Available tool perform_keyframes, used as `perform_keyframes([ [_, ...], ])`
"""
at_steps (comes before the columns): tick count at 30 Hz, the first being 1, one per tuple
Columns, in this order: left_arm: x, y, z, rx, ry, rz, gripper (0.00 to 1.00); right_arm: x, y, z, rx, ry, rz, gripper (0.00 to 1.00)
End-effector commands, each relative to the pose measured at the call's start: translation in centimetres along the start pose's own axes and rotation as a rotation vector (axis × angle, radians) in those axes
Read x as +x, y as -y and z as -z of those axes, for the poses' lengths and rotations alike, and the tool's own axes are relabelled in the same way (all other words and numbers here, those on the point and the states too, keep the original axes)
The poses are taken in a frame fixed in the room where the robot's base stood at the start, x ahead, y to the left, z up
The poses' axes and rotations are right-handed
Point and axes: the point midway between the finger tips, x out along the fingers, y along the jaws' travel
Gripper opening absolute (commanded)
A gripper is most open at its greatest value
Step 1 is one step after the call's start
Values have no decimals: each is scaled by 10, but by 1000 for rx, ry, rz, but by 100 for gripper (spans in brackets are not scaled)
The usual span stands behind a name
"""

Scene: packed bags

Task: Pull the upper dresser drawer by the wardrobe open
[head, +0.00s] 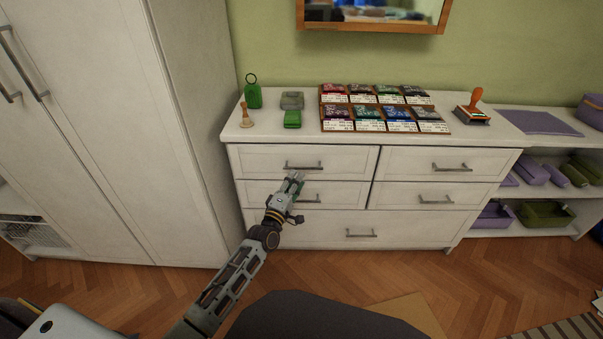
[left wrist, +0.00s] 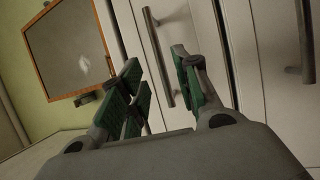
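The white dresser (head: 410,225) stands right of the white wardrobe (head: 95,120). Its upper drawer by the wardrobe (head: 255,161) looks closed, with a grey bar handle (head: 303,166) that also shows in the left wrist view (left wrist: 153,40). My left gripper (head: 294,178) is in front of this drawer, just below and left of the handle in the picture. In the left wrist view its green-padded fingers (left wrist: 160,82) are apart, with the handle showing in the gap between them. I cannot tell whether they touch it. My right gripper is not in view.
The lower left drawer's handle (head: 308,199) is close to my left gripper. Card packs on a wooden rack (head: 385,108), a green tag (head: 253,92) and a stamp (head: 474,104) stand on the dresser top. A low shelf (head: 540,200) is at right.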

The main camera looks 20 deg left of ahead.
Motion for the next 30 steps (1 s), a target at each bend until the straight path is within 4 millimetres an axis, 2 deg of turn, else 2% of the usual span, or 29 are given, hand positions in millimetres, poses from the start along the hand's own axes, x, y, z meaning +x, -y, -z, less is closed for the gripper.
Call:
perform_keyframes([
  [18, 48, 0, 0, 1, -1, -1, 32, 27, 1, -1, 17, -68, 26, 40],
  [30, 54, 0, 0, 0, 0, 0, 32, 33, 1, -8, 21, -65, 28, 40],
])
